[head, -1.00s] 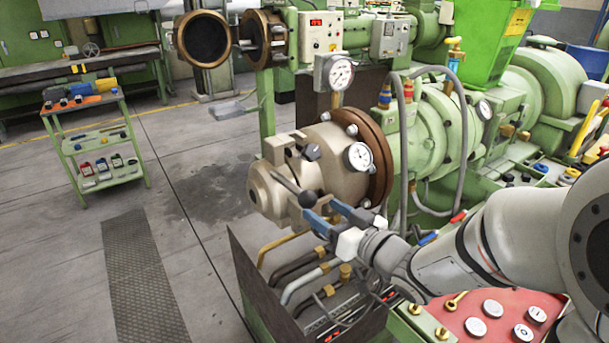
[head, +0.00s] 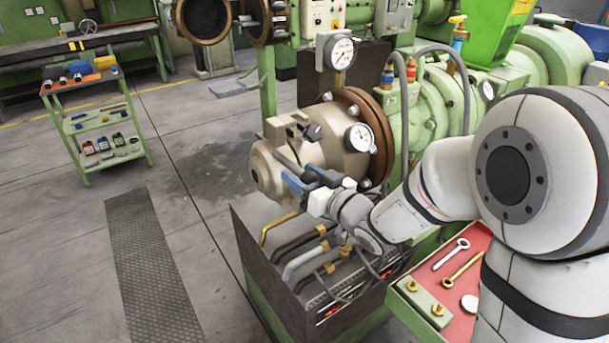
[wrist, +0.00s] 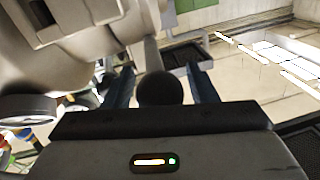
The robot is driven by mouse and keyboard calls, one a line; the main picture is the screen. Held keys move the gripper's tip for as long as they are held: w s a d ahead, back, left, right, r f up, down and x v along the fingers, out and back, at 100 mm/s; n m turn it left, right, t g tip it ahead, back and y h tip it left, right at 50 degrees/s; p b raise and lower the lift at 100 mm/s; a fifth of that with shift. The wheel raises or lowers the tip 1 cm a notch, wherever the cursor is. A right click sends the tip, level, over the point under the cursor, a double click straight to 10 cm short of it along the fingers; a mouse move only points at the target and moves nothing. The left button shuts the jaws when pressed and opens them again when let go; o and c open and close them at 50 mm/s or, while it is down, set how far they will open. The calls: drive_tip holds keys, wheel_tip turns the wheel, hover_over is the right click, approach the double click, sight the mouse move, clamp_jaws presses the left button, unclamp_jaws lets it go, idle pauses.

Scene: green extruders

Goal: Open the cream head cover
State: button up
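The cream head cover (head: 265,172) sits closed against the brown flange on the front of the green extruder. It fills the upper left of the wrist view (wrist: 75,55). My gripper (head: 297,178), with blue fingers, is at this handle. In the wrist view my fingers (wrist: 158,78) stand on either side of the knob and shaft with visible gaps, so the gripper is open around the handle. In the head view my fingers partly hide the knob.
Dial gauges (head: 360,137) stand beside and above the cover. A dark open bin with pipes (head: 310,262) lies below my gripper. A red panel with tools (head: 450,265) is at lower right. The floor at left (head: 185,250) is clear; a green cart (head: 100,130) stands farther back.

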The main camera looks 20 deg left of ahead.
clamp_jaws()
idle(0.3)
drive_tip(key=shift+f, duration=0.1)
